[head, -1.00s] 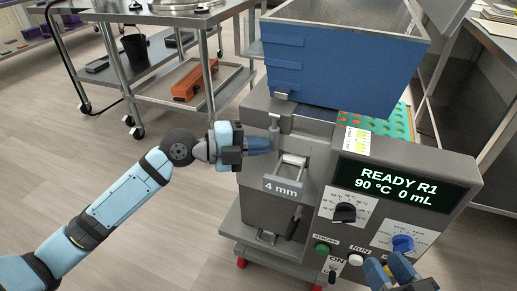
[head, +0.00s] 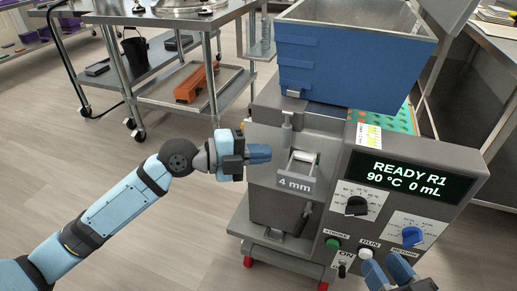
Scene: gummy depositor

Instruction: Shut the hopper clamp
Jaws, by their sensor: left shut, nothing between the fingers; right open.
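The blue hopper (head: 345,62) sits on top of the grey depositor machine (head: 265,190). A small upright metal lever (head: 287,128), which looks like the hopper clamp, is on the machine's left front below a metal catch (head: 297,94) at the hopper's lower edge. I cannot tell the clamp's exact state. My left gripper (head: 268,154) is shut and empty, just left of and below the lever, apart from it in the picture. My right gripper (head: 388,268) is open and empty, in front of the control panel near the knobs; its lower part is cut off.
The panel display (head: 410,178) reads READY R1, 90 °C, 0 mL. Below it are a black knob (head: 357,206), a blue knob (head: 412,236) and a green button (head: 332,244). A steel cart (head: 175,95) stands behind at left. A steel table (head: 485,125) is at right.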

